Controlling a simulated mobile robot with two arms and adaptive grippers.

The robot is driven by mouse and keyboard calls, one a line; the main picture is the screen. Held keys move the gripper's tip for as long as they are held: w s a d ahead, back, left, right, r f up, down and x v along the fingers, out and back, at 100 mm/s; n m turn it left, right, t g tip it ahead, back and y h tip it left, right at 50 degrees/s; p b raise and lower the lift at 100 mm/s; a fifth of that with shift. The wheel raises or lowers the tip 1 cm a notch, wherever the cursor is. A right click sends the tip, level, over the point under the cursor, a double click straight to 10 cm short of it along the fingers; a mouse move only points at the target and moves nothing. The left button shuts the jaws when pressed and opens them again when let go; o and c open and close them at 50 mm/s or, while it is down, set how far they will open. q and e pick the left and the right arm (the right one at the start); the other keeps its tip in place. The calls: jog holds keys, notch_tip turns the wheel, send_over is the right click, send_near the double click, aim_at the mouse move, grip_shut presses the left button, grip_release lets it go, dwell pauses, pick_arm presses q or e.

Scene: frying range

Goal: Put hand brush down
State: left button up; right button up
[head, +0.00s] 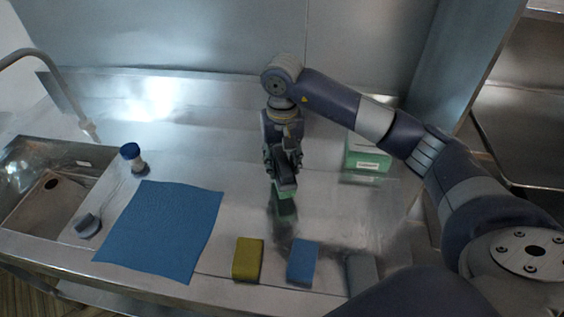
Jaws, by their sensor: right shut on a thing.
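My right gripper (283,176) hangs over the middle of the steel counter, pointing down, and is shut on the hand brush (281,189). Only a small green part of the brush shows below the fingers; the rest is hidden by the gripper. A dark green patch lies just beneath it on the shiny counter, seemingly its reflection. I cannot tell whether the brush touches the counter. My left gripper is out of view.
A blue cloth (160,231), yellow block (247,260), blue block (302,262) and partly hidden grey block (361,273) lie along the front. A blue-lidded jar (133,158) stands left, near the sink (45,190). A green box (366,155) stands right. Counter around the gripper is clear.

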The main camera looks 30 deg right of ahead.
jog(key=shift+w+d, duration=0.3)
jog(key=shift+w, duration=0.3)
notch_tip(320, 180, down, 3)
jog(key=shift+r+p, duration=0.2)
jog(key=shift+p, duration=0.75)
jog(key=shift+f, duration=0.75)
jog(key=o, duration=1.1)
jog(key=shift+r, duration=0.1)
